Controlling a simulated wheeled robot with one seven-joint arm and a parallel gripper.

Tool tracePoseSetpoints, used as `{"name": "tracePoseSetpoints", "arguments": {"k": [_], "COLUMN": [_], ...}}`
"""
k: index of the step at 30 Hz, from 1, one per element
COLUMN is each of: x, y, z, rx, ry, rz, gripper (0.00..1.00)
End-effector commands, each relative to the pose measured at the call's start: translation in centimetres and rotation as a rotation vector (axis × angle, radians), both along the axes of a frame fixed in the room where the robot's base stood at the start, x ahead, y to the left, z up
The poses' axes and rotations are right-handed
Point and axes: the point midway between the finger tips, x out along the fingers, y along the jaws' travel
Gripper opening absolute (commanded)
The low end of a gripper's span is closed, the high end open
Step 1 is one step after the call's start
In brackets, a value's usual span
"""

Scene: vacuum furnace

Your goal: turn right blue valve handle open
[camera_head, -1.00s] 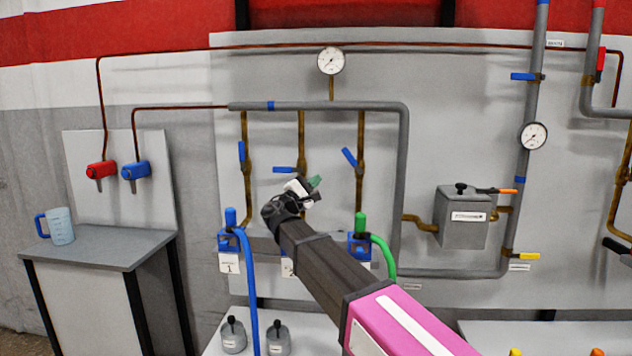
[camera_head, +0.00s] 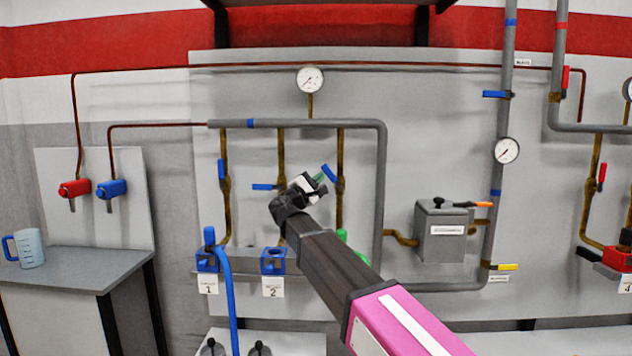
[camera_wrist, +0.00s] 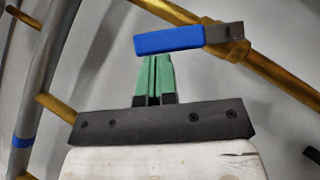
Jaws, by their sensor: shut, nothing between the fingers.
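The right blue valve handle (camera_head: 329,174) sits on the rightmost of the brass pipes below the grey manifold, tilted from upper left to lower right. In the wrist view the blue handle (camera_wrist: 170,41) lies across the picture, joined to a grey bracket on a brass pipe. My gripper (camera_head: 320,178) has its green fingers close to this handle. In the wrist view my gripper (camera_wrist: 154,60) is shut and empty, its tips just at the lower edge of the handle. Whether they touch it I cannot tell.
The middle blue handle (camera_head: 265,187) is horizontal and the left blue handle (camera_head: 221,169) is upright on neighbouring pipes. A pressure gauge (camera_head: 311,79) is above. A grey box (camera_head: 441,232) is to the right. A blue hose (camera_head: 229,300) hangs at lower left.

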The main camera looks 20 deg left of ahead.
Motion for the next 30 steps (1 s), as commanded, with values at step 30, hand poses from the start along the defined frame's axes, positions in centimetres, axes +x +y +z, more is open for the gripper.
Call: {"name": "tracePoseSetpoints", "arguments": {"k": [30], "x": [0.4], "y": [-1.0], "z": [1.8], "rx": [0.236], "ry": [0.074], "rz": [0.0], "gripper": [0.0]}}
